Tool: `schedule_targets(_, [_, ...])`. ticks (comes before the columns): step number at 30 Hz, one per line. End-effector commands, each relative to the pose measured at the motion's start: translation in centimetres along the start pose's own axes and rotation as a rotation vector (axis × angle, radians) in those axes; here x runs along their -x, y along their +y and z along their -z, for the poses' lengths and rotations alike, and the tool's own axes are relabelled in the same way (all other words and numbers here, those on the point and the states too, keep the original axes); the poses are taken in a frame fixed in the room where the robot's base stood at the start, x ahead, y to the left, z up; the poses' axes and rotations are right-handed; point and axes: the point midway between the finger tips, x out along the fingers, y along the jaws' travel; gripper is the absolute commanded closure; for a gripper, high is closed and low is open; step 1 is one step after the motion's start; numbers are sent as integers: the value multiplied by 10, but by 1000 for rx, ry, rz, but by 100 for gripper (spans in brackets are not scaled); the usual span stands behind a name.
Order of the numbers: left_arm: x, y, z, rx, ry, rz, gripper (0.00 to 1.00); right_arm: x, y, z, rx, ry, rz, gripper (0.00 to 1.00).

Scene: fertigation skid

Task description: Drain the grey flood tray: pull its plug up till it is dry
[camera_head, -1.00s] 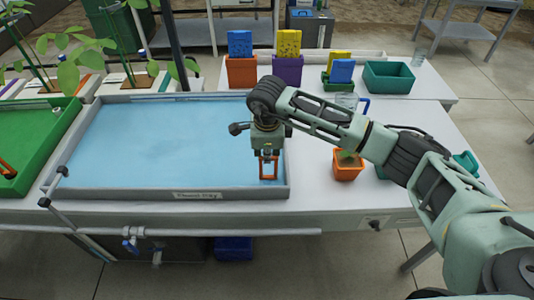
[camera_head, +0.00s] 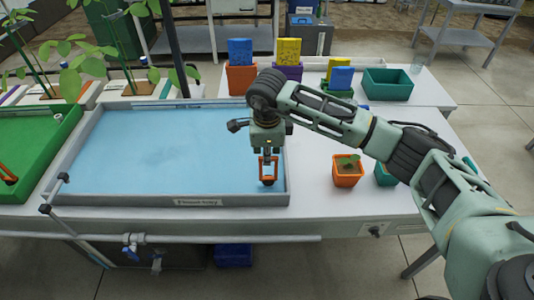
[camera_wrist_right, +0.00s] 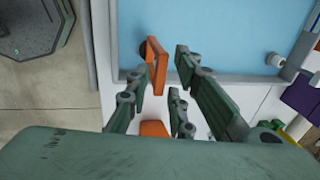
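The grey flood tray (camera_head: 110,193) holds pale blue water, with a faint darker patch left of its middle. My right gripper (camera_head: 268,171) points down inside its front right corner. A small dark round thing (camera_wrist_right: 143,48), maybe part of the plug, shows beside the left finger there. In the head view a dark spot sits just under the fingertips. The plug is otherwise hidden or cannot be told apart. My left gripper is out of view.
A green tray (camera_head: 62,135) stands at left. An orange pot (camera_head: 347,172) with a seedling stands right of the grey tray. Blue and yellow blocks in pots and a teal bin (camera_head: 388,84) stand behind. Pipes with a blue valve (camera_head: 130,248) run below the front edge.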

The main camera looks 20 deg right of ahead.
Motion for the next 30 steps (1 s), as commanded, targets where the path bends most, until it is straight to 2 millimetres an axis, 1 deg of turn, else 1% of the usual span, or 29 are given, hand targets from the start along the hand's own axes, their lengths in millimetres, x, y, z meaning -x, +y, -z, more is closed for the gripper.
schedule_targets(9, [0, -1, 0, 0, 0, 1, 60, -1, 0, 0, 0, 1, 0, 73])
schedule_targets(13, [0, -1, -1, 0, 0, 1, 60, 7, 0, 0, 0, 0, 1, 73])
schedule_targets(17, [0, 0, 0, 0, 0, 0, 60, 29, -1, 0, 0, -1, 5, 73])
schedule_targets(24, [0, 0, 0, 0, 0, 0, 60, 81, -1, 0, 1, 0, 5, 73])
schedule_targets(27, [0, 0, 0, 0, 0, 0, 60, 98, -1, 0, 1, 0, 4, 73])
schedule_targets(30, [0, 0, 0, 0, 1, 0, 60, 110, 0, 0, 0, 0, 1, 73])
